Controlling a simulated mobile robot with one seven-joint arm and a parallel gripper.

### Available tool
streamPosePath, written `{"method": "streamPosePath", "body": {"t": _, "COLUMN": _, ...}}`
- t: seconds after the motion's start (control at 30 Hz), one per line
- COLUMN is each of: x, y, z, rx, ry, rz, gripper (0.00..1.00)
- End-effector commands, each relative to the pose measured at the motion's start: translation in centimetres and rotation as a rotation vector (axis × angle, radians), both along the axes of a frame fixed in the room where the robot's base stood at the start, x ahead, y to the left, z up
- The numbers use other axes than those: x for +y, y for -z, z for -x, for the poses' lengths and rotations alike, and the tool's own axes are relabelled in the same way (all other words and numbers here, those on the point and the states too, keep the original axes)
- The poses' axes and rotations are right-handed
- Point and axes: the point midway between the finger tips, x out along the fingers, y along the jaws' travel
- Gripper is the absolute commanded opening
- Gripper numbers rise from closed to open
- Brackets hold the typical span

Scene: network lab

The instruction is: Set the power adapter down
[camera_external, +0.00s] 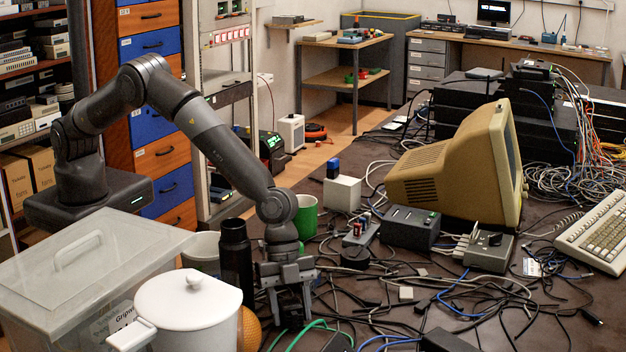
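My gripper (290,312) points down low over the near side of the cable-strewn table (385,268). Dark material shows between and around its fingers, and I cannot tell whether that is a held power adapter or things on the table behind. A small black box (336,343) lies at the bottom edge, just right of my gripper and apart from it. Another black box (448,341) lies further right. Either may be a power adapter; I cannot tell.
A black bottle (236,258), white lidded pot (186,310) and orange ball (248,330) crowd my gripper's left. A green mug (306,216) stands behind. Right are a dark box (409,229), a beige monitor (440,165) and a keyboard (600,232). Cables cover most of the table.

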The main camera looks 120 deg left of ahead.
Motion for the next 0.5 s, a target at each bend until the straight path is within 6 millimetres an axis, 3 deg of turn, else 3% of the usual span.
{"method": "streamPosePath", "body": {"t": 0.17, "x": -0.03, "y": 0.00, "z": 0.01, "rx": 0.000, "ry": 0.000, "rz": 0.000, "gripper": 0.62}}
{"method": "streamPosePath", "body": {"t": 0.5, "x": 0.03, "y": -0.70, "z": 0.07, "rx": -0.001, "ry": 0.001, "rz": 0.000, "gripper": 0.62}}
